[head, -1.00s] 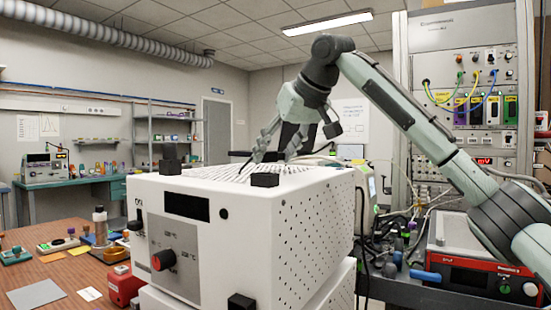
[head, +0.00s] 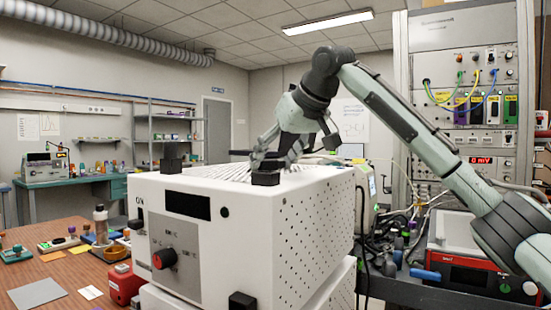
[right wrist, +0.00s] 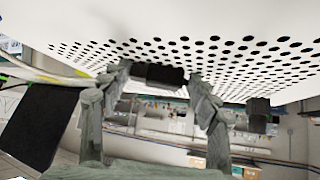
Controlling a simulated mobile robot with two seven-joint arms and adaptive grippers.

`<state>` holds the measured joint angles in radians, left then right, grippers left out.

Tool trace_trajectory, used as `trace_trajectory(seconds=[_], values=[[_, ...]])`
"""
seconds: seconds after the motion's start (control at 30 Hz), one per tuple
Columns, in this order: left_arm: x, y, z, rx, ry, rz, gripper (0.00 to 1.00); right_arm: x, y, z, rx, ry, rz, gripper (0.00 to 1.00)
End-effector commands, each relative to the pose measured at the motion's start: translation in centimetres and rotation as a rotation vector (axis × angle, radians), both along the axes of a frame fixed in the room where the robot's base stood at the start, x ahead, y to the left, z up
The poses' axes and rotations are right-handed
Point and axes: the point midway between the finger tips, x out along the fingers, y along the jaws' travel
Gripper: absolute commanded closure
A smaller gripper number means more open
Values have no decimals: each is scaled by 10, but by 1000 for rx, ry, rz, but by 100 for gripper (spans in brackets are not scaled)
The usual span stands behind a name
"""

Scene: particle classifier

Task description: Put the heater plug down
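My right gripper (head: 270,158) is low over the perforated top of the white heater box (head: 225,245), behind its near black corner post (head: 265,179). In the right wrist view the gripper's two fingers (right wrist: 157,85) stand apart. My left gripper is not in view.
A red-fronted instrument (head: 470,270) and several cables stand on the bench at right, below a rack with a meter (head: 482,160). The wooden table (head: 60,272) at left holds small parts and a grey sheet (head: 36,293). A dark panel (right wrist: 42,125) shows at left in the wrist view.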

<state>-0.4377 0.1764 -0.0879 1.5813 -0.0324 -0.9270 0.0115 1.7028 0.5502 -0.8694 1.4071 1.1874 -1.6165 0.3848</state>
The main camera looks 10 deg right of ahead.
Motion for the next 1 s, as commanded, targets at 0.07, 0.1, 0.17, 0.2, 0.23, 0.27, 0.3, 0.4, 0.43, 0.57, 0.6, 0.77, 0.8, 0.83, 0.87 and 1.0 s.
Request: trace_trajectory(seconds=[0.07, 0.1, 0.17, 0.2, 0.23, 0.27, 0.3, 0.4, 0.43, 0.57, 0.6, 0.77, 0.8, 0.83, 0.87, 1.0], values=[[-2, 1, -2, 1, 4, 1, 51, 0, -3, -14, -10, 32, -7, 26], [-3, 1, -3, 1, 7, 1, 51, 0, -3, -14, -10, 32, -7, 26], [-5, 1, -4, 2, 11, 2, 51, 0, -3, -14, -11, 32, -8, 26], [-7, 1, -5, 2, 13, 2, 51, 0, -3, -14, -12, 32, -7, 26], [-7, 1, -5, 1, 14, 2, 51, 0, -3, -14, -12, 32, -7, 26], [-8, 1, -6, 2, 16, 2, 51, 0, -3, -14, -12, 32, -6, 26], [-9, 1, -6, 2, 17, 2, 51, 0, -3, -14, -12, 32, -6, 26], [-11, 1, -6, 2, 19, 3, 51, 0, -3, -14, -14, 31, -5, 26], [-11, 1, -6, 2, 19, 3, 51, 0, -3, -13, -14, 31, -5, 26], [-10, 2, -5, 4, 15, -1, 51, 0, -3, -1, -12, 29, -6, 26], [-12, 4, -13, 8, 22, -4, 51, -2, -4, 3, -12, 27, -5, 26], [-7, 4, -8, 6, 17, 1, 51, -26, -12, 30, -9, 19, -5, 26], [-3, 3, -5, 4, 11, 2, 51, -32, -14, 37, -8, 17, -5, 26], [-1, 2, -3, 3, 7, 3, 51, -37, -16, 42, -8, 18, -6, 26], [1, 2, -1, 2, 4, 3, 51, -41, -18, 48, -7, 16, -4, 26], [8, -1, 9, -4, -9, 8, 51, -60, -25, 69, -6, 16, -5, 26]])
